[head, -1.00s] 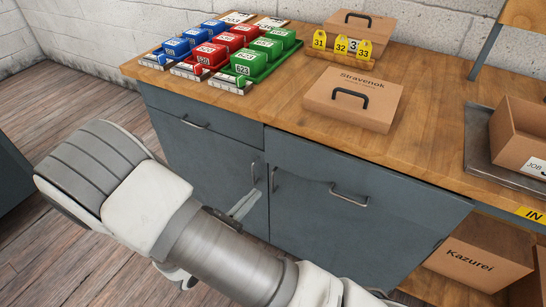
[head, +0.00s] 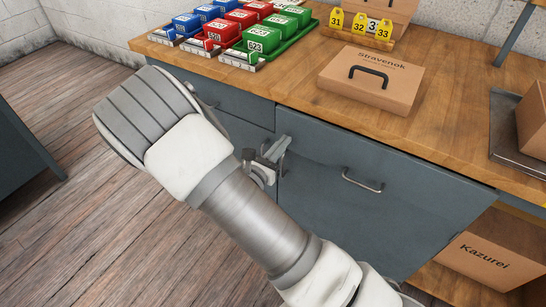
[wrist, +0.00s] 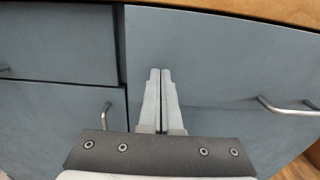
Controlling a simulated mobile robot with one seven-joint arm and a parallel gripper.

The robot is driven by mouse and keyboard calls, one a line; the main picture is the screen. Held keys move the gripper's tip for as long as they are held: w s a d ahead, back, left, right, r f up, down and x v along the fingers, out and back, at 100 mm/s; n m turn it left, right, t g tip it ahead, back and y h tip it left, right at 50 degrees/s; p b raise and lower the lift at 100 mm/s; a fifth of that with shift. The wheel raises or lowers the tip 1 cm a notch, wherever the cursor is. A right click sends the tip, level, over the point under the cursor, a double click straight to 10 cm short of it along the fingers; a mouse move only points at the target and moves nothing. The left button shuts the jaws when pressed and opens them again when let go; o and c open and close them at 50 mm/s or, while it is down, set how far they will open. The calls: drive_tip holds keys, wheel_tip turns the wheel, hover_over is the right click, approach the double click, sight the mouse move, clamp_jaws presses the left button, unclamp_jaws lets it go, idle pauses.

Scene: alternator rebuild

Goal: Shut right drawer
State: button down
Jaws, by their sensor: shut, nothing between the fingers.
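The right drawer (head: 335,160) is a wide grey-blue front under the wooden bench top, with a curved metal handle (head: 362,182). Its front and handle (wrist: 290,106) also show in the wrist view. Its left edge stands beside a dark gap; I cannot tell how far out it is. My gripper (head: 279,148) is shut and empty. In the wrist view its fingertips (wrist: 160,71) point at the left part of the drawer front, left of the handle. I cannot tell whether they touch it. My forearm hides part of the cabinet in the head view.
To the left are a smaller drawer (wrist: 55,42) and a door below it with an upright handle (wrist: 107,115). The bench top holds colored bins, a Stravenok box (head: 371,78) and numbered yellow tags. A Kazurei box (head: 484,262) sits low right.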

sight(290, 134)
drive_tip(key=shift+w+d, duration=0.25)
drive_tip(key=shift+w, duration=0.1)
drive_tip(key=shift+w, duration=0.1)
drive_tip(key=x, duration=0.4)
drive_tip(key=shift+w+d+r, duration=0.15)
drive_tip(key=shift+w+d, duration=0.05)
drive_tip(key=shift+w, duration=0.05)
